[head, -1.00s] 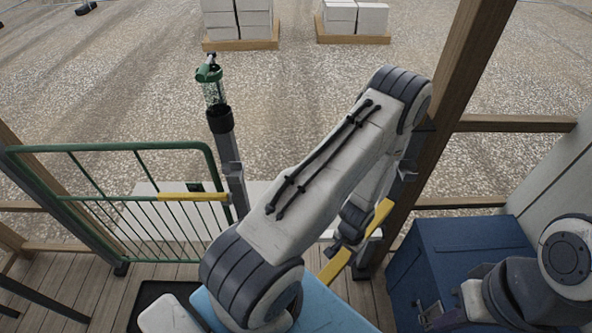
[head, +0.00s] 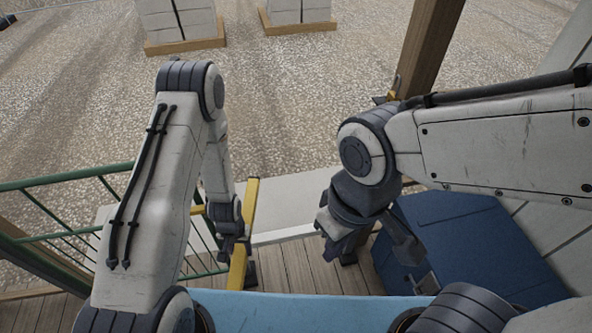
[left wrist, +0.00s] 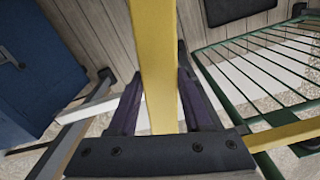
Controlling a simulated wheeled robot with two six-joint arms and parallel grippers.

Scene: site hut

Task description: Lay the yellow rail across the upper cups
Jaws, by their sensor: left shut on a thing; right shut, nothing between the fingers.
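A yellow rail (head: 240,268) is in my left gripper (head: 234,238), left of centre in the head view. It points away from me above the deck. In the left wrist view the rail (left wrist: 158,60) runs between the two dark fingers, which are shut on it. My right gripper (head: 342,243) is shut and empty, right of the rail and apart from it. The upper cups cannot be made out; my arms cover much of the posts. A small dark and yellow fitting (head: 388,98) shows on the wooden post (head: 428,45).
A green gate (head: 65,178) stands at the left. Another yellow bar (left wrist: 290,134) lies beside it in the left wrist view. A blue chest (head: 470,235) stands at the right. Pallets of white blocks (head: 183,20) stand far off on gravel. A pale blue surface (head: 300,312) is close in front.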

